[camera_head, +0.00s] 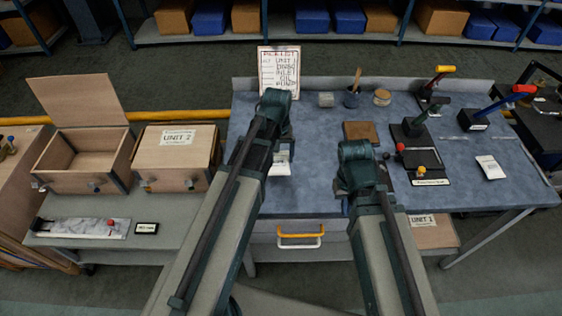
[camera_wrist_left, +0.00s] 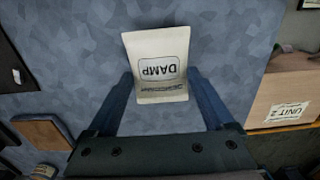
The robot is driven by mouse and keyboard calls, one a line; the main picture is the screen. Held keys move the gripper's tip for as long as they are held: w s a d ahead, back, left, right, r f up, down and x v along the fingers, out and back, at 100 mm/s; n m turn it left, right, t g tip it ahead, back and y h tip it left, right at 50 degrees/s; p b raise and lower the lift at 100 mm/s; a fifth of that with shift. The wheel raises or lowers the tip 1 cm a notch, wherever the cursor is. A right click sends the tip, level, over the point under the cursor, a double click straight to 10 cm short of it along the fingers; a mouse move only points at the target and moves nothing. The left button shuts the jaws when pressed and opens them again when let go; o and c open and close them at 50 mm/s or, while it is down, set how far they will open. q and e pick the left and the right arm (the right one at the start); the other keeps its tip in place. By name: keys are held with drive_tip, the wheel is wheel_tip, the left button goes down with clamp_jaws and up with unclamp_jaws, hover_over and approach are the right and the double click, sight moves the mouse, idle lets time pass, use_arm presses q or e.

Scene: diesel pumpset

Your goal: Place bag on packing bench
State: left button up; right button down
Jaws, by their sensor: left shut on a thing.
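A small cream bag (camera_wrist_left: 158,50) labelled DAMP sits between the fingers of my left gripper (camera_wrist_left: 162,88) in the left wrist view. The gripper is shut on its sides. In the head view a white part of the bag (camera_head: 281,163) shows beside my left arm, over the left part of the blue-grey packing bench (camera_head: 310,185). I cannot tell whether the bag touches the bench top. My right gripper (camera_head: 358,170) is over the middle of the bench in the head view; its fingertips are hidden behind its wrist.
A closed UNIT 2 crate (camera_head: 178,160) and an open crate (camera_head: 85,160) stand left of the bench. A pick list board (camera_head: 279,68) stands at the bench's back. A brown block (camera_head: 360,131), lever tools (camera_head: 414,130) and a white tag (camera_head: 490,167) occupy the right side.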

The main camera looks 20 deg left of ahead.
sight(281, 157)
use_arm(q)
drive_tip(key=f+b, duration=0.2)
drive_tip(key=w+f+b, duration=0.1)
drive_tip(key=f+b, duration=0.1)
drive_tip(key=shift+d, duration=0.35)
drive_tip(key=shift+r, duration=0.2)
drive_tip(key=shift+f, duration=0.15)
drive_tip(key=o, duration=1.2)
wheel_tip(281, 157, up, 12)
drive_tip(key=p, duration=1.2)
drive_tip(key=shift+s+r, duration=0.1)
drive_tip(key=shift+r, duration=0.1)
drive_tip(key=s+d+m, duration=0.2)
drive_tip(key=s+d, duration=0.1)
drive_tip(key=s, duration=0.1)
drive_tip(key=s+d+m, duration=0.2)
drive_tip(key=s+d, duration=0.2)
drive_tip(key=s, duration=0.1)
drive_tip(key=s+d+m+y, duration=0.1)
drive_tip(key=s+d+m, duration=0.2)
drive_tip(key=s, duration=0.1)
drive_tip(key=shift+s+d, duration=0.2)
drive_tip(key=shift+s, duration=0.2)
